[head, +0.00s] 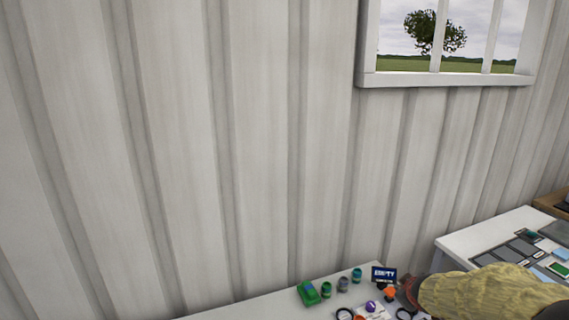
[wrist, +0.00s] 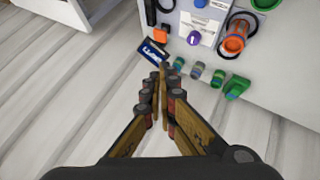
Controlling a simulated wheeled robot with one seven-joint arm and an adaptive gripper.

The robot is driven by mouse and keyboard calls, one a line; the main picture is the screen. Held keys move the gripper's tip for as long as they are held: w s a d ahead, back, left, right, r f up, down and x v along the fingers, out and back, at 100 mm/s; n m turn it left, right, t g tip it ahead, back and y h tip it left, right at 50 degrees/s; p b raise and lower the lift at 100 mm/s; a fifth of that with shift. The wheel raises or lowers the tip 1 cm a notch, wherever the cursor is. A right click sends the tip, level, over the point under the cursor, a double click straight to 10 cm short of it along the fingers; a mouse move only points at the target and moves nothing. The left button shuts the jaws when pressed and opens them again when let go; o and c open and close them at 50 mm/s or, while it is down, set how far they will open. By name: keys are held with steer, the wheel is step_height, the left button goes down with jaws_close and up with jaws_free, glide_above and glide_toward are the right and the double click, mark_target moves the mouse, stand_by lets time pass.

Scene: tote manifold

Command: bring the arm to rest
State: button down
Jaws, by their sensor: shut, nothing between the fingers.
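My gripper (wrist: 163,72) shows in the wrist view with its two fingers converging to the tips. It is shut and holds nothing. Beyond its tips is the white table (wrist: 276,82) with small objects along its edge. In this view the fingertips overlap the area beside a blue card (wrist: 152,50); I cannot tell how far apart they are in depth. In the head view I cannot make out the fingers clearly.
In the head view the table (head: 246,309) bears a green object (head: 308,292), several small jars (head: 342,284), the dark blue card (head: 384,274) and a purple knob (head: 371,306). Another white table (head: 459,240) with flat tiles stands right. A ribbed wall (head: 260,150) rises behind.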

steer(key=s+a+r+m, duration=0.2)
steer(key=s+a+r, duration=0.1)
steer(key=s+r, duration=0.45)
steer(key=s+a+r+m+g+y, duration=0.1)
steer(key=s+a+r+m, duration=0.1)
steer(key=s+a, duration=0.5)
steer(key=s+a+r+m+g+y, duration=0.1)
steer(key=s+a, duration=0.6)
steer(key=s, duration=1.1)
step_height(320, 180, up, 2)
steer(key=shift+s+a+r+m+g, duration=0.15)
steer(key=shift+s+m+g, duration=0.1)
steer(key=shift+m+g, duration=0.25)
